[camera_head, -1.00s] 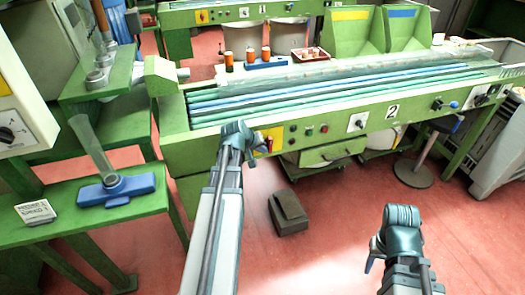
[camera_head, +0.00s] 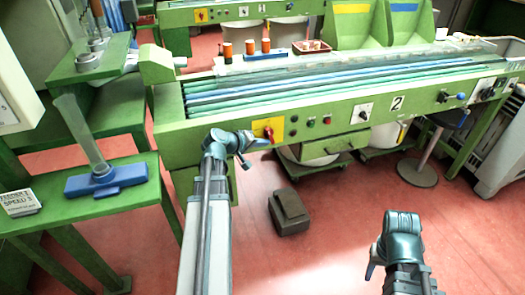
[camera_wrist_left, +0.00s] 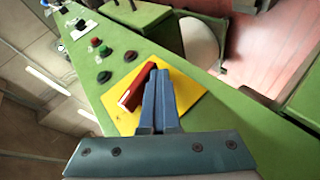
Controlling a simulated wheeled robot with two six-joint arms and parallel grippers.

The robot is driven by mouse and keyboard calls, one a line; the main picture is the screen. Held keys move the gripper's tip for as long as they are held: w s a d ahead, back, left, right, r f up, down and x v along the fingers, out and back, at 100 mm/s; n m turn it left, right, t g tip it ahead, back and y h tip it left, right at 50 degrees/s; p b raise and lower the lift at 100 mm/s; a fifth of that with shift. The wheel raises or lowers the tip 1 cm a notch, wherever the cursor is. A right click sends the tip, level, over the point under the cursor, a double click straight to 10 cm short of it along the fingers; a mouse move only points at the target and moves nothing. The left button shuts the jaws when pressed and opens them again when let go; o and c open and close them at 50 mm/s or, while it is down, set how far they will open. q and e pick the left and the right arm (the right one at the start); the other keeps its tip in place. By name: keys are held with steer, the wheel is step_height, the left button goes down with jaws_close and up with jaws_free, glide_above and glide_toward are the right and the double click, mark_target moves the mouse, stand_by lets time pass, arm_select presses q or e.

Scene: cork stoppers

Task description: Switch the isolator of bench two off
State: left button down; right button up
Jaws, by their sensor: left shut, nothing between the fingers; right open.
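The isolator of bench two is a red handle (camera_head: 268,132) on a yellow plate (camera_head: 277,123), at the left end of the green front panel marked 2 (camera_head: 397,103). In the left wrist view, the red handle (camera_wrist_left: 137,88) lies slantwise on the yellow plate (camera_wrist_left: 188,92). My left gripper (camera_head: 246,150) is shut and empty, just left of the handle in the head view. In the left wrist view its blue fingers (camera_wrist_left: 160,98) are together close beside the handle and cover part of the plate. I cannot tell whether they touch it. My right gripper (camera_head: 371,270) is open, low at right, away from the bench.
Green and red buttons (camera_head: 312,122) and a white-plated switch (camera_head: 363,113) sit right of the isolator. A dark block (camera_head: 289,212) lies on the red floor. A green side table with a blue-based device (camera_head: 105,181) stands at left.

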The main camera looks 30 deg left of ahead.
arm_select(q)
steer(key=f+n+t+h+b, duration=0.1)
steer(key=t+b, duration=0.1)
steer(key=b, duration=0.3)
steer(key=w+t+h+b, duration=0.1)
steer(key=t+b, duration=0.1)
steer(key=b, duration=0.3)
steer(key=d+f+n+t+h+b, duration=0.1)
steer(key=t+b, duration=0.2)
steer(key=b, duration=0.2)
steer(key=shift+w+d+f+n, duration=0.1)
steer(key=shift+w+f+n, duration=0.1)
steer(key=shift+f+n, duration=0.15)
steer(key=shift+r, duration=0.6)
steer(key=s+a+f+b, duration=0.2)
steer(key=s+f+b, duration=0.6)
steer(key=shift+s+f, duration=0.35)
steer(key=shift+f, duration=0.05)
